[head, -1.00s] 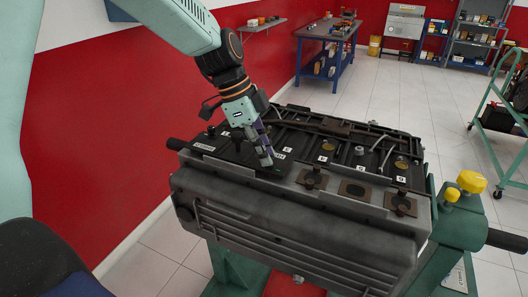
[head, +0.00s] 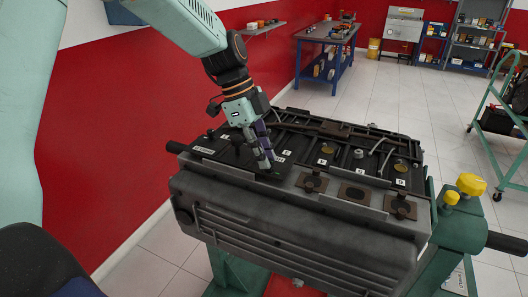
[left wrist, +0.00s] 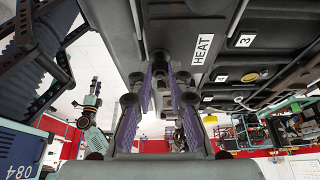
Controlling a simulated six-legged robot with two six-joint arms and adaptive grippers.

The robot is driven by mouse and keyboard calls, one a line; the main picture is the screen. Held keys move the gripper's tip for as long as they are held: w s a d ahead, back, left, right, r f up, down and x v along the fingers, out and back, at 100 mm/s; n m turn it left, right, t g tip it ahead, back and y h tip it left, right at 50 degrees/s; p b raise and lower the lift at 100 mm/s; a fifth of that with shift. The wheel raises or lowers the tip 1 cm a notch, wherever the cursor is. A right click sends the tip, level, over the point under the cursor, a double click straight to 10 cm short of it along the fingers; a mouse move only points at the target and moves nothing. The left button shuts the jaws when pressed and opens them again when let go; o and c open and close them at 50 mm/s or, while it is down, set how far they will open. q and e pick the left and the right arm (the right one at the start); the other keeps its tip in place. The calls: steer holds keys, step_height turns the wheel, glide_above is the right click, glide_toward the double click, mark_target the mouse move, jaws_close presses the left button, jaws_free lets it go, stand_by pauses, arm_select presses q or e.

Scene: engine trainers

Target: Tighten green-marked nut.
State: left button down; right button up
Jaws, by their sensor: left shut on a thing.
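The engine block (head: 290,230) fills the middle of the head view, with labelled dark covers on top. My left gripper (head: 268,168) points down at the top of the block, near its left front part. In the left wrist view its purple-padded fingers (left wrist: 160,85) are shut around a small dark round part (left wrist: 160,62), beside a dark cover with a HEAT label (left wrist: 201,49). The fingers hide most of this part, and I see no green mark on it. I cannot tell whether it is the green-marked nut.
A yellow-knobbed green stand (head: 455,235) holds the block at the right. A red wall (head: 110,150) is close on the left. A blue workbench (head: 325,55) and a green trolley (head: 505,110) stand farther back on open floor.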

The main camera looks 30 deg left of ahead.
arm_select(q)
steer(key=c, duration=1.3)
jaws_free()
steer(key=shift+d+f, duration=0.1)
steer(key=shift+o, duration=0.2)
steer(key=v, duration=1.2)
steer(key=shift+s, duration=0.1)
